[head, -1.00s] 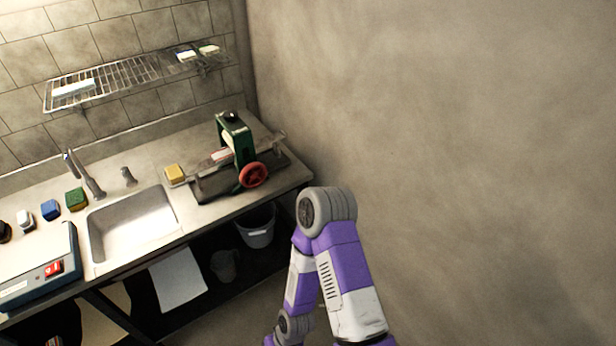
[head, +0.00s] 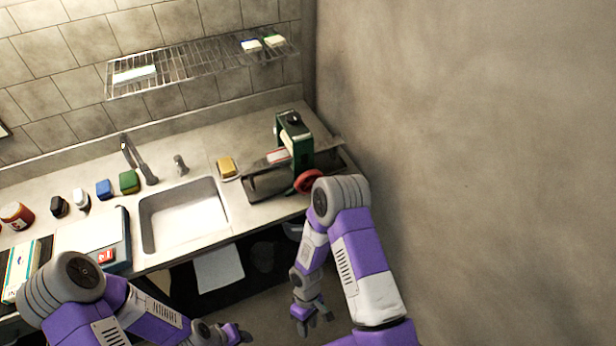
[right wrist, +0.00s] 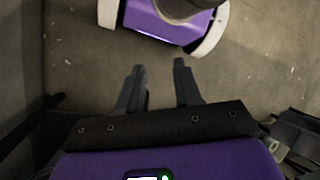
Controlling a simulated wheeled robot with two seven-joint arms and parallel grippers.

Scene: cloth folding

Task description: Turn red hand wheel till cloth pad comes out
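The red hand wheel (head: 308,181) is on the front of a green press-like machine (head: 294,138) at the right end of the counter. My right arm's elbow partly overlaps its lower edge in the head view. A cloth pad cannot be made out for sure; a pale and red flat piece (head: 277,156) lies at the machine's left side. My right gripper (head: 313,318) hangs low in front of the counter, well below the wheel. In the right wrist view its two fingers (right wrist: 160,85) are apart and empty above the floor. My left gripper (head: 243,335) is low at the bottom edge, its fingers too small to judge.
A sink (head: 183,215) lies left of the machine, with a yellow sponge (head: 227,167) between them. Several small coloured blocks and a jar (head: 16,214) stand further left. A wire shelf (head: 200,64) hangs above. A bare wall (head: 470,150) closes the right side.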

